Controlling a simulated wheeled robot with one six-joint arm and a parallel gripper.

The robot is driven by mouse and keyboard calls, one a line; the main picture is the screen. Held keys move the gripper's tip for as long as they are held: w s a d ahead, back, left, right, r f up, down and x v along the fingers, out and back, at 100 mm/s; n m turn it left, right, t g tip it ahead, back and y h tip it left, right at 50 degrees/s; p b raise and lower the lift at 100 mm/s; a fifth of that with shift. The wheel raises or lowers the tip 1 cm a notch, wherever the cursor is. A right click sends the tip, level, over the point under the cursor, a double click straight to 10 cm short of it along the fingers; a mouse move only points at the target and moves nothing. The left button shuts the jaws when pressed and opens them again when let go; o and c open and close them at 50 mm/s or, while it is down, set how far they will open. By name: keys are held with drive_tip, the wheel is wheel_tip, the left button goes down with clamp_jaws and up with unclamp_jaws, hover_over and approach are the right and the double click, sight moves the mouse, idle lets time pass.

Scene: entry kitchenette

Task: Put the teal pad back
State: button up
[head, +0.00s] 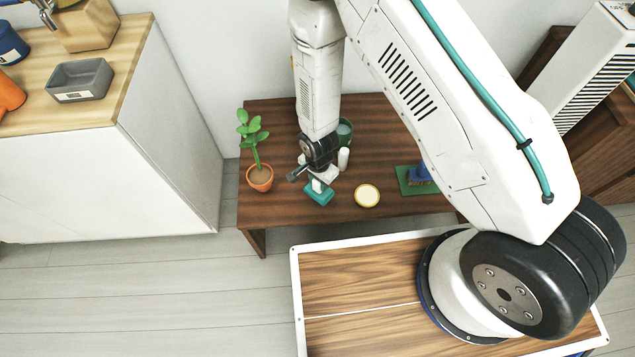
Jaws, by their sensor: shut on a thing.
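The teal pad (319,195) is at the front middle of the dark wooden table, directly below my gripper (318,181). My gripper points down and is shut on the pad, with its jaws at the pad's top. I cannot tell whether the pad touches the table or is held slightly above it. The gripper hides part of the pad's upper side.
On the dark table (290,120), a potted plant (260,178) stands left of the gripper. A green cup (344,130) and white cylinder (343,158) stand behind; a pale yellow round item (367,195) lies right. Farther right, a green mat (404,181) bears a blue object (420,173).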

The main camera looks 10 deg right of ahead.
drive_tip(key=shift+f, duration=0.7)
drive_tip(key=shift+f, duration=0.1)
drive_tip(key=shift+f, duration=0.25)
drive_tip(key=o, duration=1.1)
